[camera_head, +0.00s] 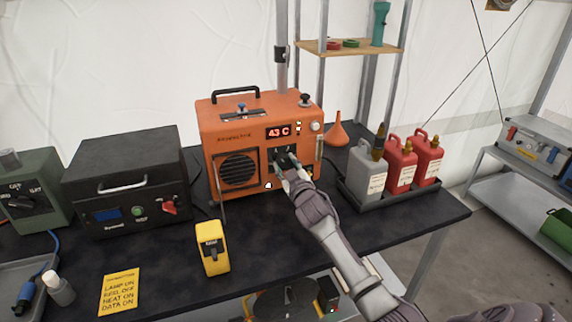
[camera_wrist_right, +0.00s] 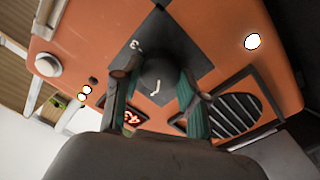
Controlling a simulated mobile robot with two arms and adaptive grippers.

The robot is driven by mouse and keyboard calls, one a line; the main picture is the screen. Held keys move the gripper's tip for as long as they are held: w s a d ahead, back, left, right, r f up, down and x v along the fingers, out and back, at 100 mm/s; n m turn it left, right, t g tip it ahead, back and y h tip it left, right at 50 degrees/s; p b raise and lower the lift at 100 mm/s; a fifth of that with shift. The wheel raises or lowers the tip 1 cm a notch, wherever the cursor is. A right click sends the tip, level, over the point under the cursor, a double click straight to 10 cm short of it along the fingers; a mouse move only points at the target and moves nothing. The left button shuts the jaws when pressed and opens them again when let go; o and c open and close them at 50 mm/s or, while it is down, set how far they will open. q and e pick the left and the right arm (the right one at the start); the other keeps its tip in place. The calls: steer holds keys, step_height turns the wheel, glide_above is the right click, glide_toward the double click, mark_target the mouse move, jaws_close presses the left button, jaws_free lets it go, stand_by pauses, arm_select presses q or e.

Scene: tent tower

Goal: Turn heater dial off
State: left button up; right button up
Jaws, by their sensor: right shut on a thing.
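The orange heater (camera_head: 247,113) stands at the back of the dark table, with a display (camera_head: 279,132) reading about 43 C. Its dark dial sits on a black square plate (camera_head: 270,158) on the front, right of the round grille. My right gripper (camera_head: 289,164) reaches the dial from the front right and hides most of it. In the right wrist view the dark round dial (camera_wrist_right: 160,71) is between the two fingers, which close on its sides. A white mark shows on the plate near it. The dial's exact setting cannot be read. My left gripper is not in view.
A dark box (camera_head: 126,182) stands left of the heater. A tray (camera_head: 392,203) with grey and red canisters and an orange funnel (camera_head: 337,131) stand to the right.

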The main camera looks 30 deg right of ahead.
steer(key=n, duration=1.1)
steer(key=shift+p, duration=0.35)
steer(key=shift+f+n+y, duration=0.1)
steer(key=shift+n+y, duration=0.2)
steer(key=o, duration=1.1)
steer(key=shift+o, duration=0.2)
steer(key=v, duration=1.2)
steer(key=shift+a+f, duration=0.1)
